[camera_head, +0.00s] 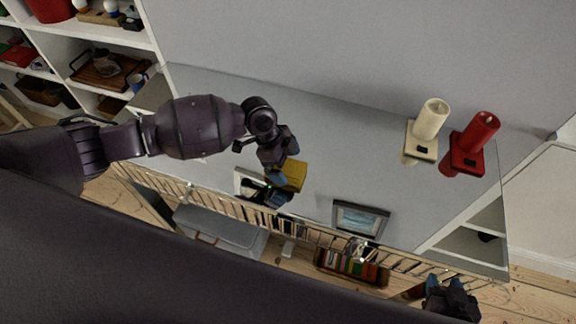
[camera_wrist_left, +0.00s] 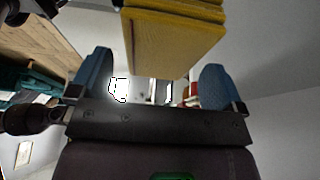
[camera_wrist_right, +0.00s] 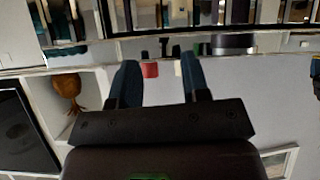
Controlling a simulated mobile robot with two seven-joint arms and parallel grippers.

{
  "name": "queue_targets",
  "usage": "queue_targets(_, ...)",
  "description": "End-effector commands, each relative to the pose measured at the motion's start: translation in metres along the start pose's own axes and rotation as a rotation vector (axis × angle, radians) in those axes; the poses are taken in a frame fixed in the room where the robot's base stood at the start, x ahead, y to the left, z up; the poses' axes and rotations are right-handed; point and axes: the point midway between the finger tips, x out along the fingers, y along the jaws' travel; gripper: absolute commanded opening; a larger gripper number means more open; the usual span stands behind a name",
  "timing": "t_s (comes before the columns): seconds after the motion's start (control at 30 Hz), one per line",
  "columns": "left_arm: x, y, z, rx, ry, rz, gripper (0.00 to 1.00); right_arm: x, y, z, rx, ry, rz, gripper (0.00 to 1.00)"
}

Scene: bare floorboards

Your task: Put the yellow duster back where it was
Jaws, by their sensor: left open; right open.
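The yellow duster (camera_head: 293,174) shows as a yellow block beside my left gripper, over the grey top. In the left wrist view the duster (camera_wrist_left: 165,42) is large and close, at the top of the picture just ahead of the fingertips. My left gripper (camera_head: 279,189) is open, its blue fingers spread wider than the duster's visible face. I cannot tell whether a finger touches it, or whether it rests on the top. My right gripper (camera_head: 443,284) is open and empty at the lower right, beyond the rail, far from the duster.
A row of books (camera_head: 350,267) lies below. White shelves stand at left. The middle is clear.

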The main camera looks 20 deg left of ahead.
Motion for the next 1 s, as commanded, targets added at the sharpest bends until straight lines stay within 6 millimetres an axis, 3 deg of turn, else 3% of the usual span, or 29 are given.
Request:
queue_targets(0.3, -0.063, -0.001, 0.001, 0.001, -0.002, -0.003, 0.95, -0.001, 0.000, -0.001, 0.000, -0.001, 0.000, 0.43)
queue_targets(0.5, -0.090, 0.000, 0.000, -0.001, -0.001, -0.001, 0.95, 0.001, 0.000, -0.005, -0.001, 0.007, -0.001, 0.43)
queue_targets(0.7, -0.101, 0.000, 0.000, -0.001, -0.001, 0.000, 0.95, 0.003, 0.000, -0.011, -0.002, 0.018, -0.002, 0.43)
queue_targets(1.0, -0.102, 0.000, 0.000, -0.001, 0.000, 0.000, 0.95, 0.002, 0.000, -0.012, -0.002, 0.019, -0.002, 0.43)
